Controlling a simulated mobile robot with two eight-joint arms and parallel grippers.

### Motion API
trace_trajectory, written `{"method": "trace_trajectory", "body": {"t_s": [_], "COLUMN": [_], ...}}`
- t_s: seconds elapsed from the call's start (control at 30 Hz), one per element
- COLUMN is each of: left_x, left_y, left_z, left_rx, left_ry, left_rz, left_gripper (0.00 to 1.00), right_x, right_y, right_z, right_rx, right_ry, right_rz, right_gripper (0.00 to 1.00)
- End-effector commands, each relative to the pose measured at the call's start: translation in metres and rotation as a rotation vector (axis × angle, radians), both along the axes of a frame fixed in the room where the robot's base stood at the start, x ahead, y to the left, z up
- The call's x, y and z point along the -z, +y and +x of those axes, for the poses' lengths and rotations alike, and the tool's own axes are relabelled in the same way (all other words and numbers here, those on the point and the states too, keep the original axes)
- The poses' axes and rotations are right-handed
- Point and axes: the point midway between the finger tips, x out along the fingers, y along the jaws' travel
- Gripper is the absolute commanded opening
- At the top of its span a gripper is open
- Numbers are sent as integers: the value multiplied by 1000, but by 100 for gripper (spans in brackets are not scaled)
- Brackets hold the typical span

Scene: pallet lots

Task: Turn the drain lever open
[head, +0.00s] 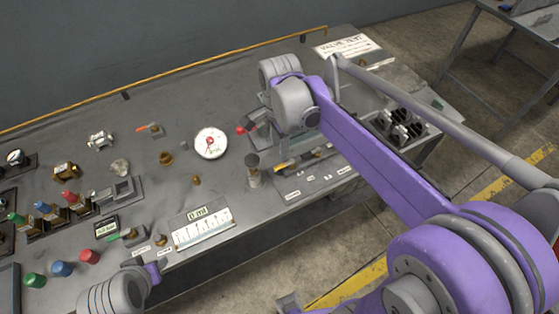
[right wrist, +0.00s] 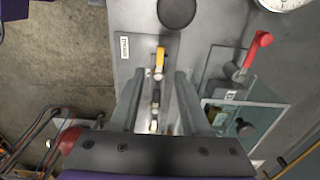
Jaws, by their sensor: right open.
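A yellow-handled lever (right wrist: 160,62) stands on a grey plate in the right wrist view, beside a small white label (right wrist: 124,48) too blurred to read surely. It also shows in the head view (head: 283,167). I cannot tell for certain that it is the drain lever. My right gripper (right wrist: 158,98) is open and empty, its two fingers pointing toward the plate on either side of the row of small levers. The yellow handle lies just beyond the fingertips, apart from them. In the head view my right wrist hides part of this plate. My left gripper's fingers are not in view.
A red-handled lever (right wrist: 258,48) stands close on the right of the wrist view. A round dial (head: 210,143), a dark-topped cylinder (head: 253,178) and a white scale panel (head: 203,230) stand on the bench (head: 220,105). Floor lies beyond its front edge.

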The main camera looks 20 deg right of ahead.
Motion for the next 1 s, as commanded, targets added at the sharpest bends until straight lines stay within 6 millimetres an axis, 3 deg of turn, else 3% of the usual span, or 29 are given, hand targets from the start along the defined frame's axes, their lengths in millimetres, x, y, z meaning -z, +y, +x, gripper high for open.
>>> {"method": "trace_trajectory", "body": {"t_s": [0.2, 0.4, 0.8, 1.0], "left_x": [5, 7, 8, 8], "left_y": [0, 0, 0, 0], "left_z": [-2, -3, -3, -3], "left_rx": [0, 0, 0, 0], "left_ry": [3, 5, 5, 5], "left_rz": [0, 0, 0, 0], "left_gripper": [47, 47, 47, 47], "right_x": [44, 69, 76, 76], "right_y": [0, 0, 0, 0], "right_z": [0, 0, 0, 0], "right_rx": [-2, -2, -3, -3], "right_ry": [0, -1, -1, -1], "right_rz": [0, 0, 0, 0], "right_gripper": [47, 47, 47, 11]}}
